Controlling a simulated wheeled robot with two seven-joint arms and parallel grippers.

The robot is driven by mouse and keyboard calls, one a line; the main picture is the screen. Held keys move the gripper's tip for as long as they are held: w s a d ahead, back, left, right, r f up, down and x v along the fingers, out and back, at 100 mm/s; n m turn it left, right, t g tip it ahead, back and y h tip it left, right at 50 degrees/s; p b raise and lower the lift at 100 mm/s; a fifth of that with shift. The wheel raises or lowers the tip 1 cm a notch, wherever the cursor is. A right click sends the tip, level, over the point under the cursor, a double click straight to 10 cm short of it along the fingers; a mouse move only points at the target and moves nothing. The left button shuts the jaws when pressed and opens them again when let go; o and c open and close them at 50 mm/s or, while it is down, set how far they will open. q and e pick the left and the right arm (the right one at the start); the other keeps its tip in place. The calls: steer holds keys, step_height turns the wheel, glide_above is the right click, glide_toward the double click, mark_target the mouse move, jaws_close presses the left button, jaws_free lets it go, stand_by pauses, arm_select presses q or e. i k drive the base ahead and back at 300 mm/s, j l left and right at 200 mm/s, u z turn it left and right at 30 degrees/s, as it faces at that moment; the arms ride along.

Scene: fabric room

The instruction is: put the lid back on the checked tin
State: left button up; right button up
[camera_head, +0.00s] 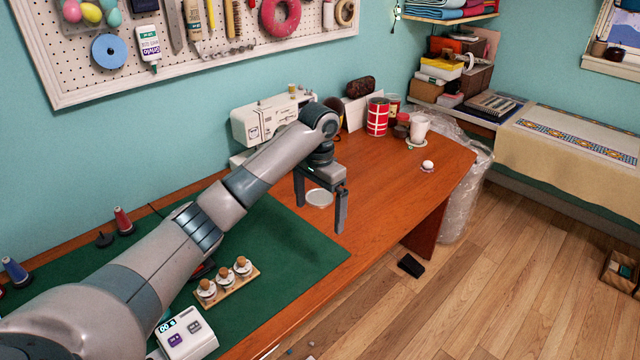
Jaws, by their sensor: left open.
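The checked tin (377,117), red with white bands, stands upright toward the back of the wooden table. Its top detail is too small to make out. A pale round lid (319,198) appears to lie flat near the edge of the green mat. My left gripper (320,216) points down with its two fingers wide apart. The lid shows between the fingers in the picture; I cannot tell how high the fingers are above it. The gripper is empty. My right gripper is not in view.
A white cup (419,127) on a saucer and dark red jars (393,106) stand right of the tin. A sewing machine (262,120) is behind my arm. A small white round item (427,166) sits near the right edge. The table between lid and tin is mostly clear.

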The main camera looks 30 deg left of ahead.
mark_target(378, 114)
steer(key=i+j, duration=0.3)
steer(key=i, duration=0.15)
steer(key=i+j, duration=0.35)
steer(key=i, duration=0.1)
